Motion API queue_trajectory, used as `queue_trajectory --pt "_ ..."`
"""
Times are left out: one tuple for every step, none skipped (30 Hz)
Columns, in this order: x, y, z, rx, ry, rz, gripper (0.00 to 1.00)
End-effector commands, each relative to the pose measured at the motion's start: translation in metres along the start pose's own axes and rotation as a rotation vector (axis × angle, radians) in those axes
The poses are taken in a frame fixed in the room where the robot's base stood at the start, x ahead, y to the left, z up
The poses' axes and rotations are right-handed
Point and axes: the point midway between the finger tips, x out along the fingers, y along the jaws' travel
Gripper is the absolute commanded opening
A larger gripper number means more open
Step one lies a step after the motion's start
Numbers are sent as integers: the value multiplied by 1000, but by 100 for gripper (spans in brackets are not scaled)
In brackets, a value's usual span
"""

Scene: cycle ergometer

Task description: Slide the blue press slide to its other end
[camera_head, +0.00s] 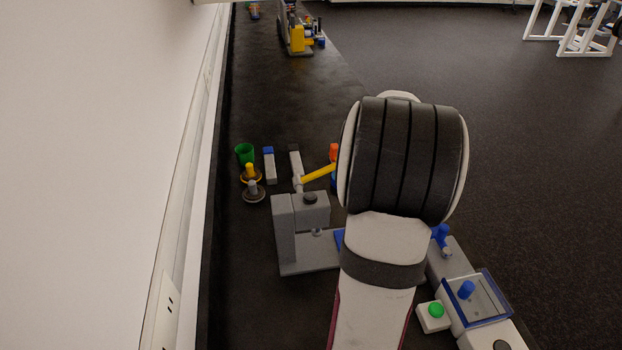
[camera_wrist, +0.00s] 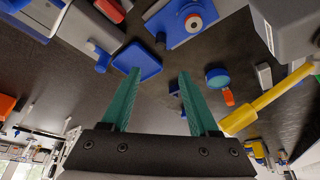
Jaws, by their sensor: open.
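A grey press (camera_head: 300,235) with a yellow lever (camera_head: 318,173) stands left of my arm in the head view. A small blue edge (camera_head: 339,238), which looks like part of the press slide, shows at its base; my arm hides the rest. In the wrist view, a blue slide-like block (camera_wrist: 180,22) with a round red-centred feature lies ahead, beside the grey press body (camera_wrist: 285,25). A flat blue plate (camera_wrist: 137,60) is just before it, by the left fingertip. My gripper (camera_wrist: 160,85) is open and empty, its fingers apart; contact cannot be told.
The yellow lever (camera_wrist: 265,105) is close to the right finger in the wrist view. A green cup (camera_head: 244,153) and knobs (camera_head: 253,192) stand left of the press. A box with a blue-edged lid (camera_head: 482,298) and a green button (camera_head: 436,310) are at right.

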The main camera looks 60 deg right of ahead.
Motion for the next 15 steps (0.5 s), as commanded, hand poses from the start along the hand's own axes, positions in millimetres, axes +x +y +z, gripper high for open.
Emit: queue_trajectory --pt "0 0 0 -2 1 -1 61" --pt "1 0 0 -2 0 -1 61" --pt "4 0 1 -3 -1 0 61" --pt "8 0 1 -2 -3 0 61" --pt "13 0 2 -2 -4 1 61" --pt "22 0 2 -3 -6 1 61" --pt "30 0 3 -4 -7 1 61" --pt "39 0 3 -3 -8 2 61" --pt "51 0 3 -4 -8 1 61" --pt "61 -1 3 -3 -8 1 61" --pt "70 -1 3 -4 -8 1 61" --pt "82 0 4 -2 -9 1 61" --pt "91 0 3 -3 -8 1 61" --pt "100 -1 3 -3 -7 1 61" --pt "110 0 4 -3 -8 1 61"
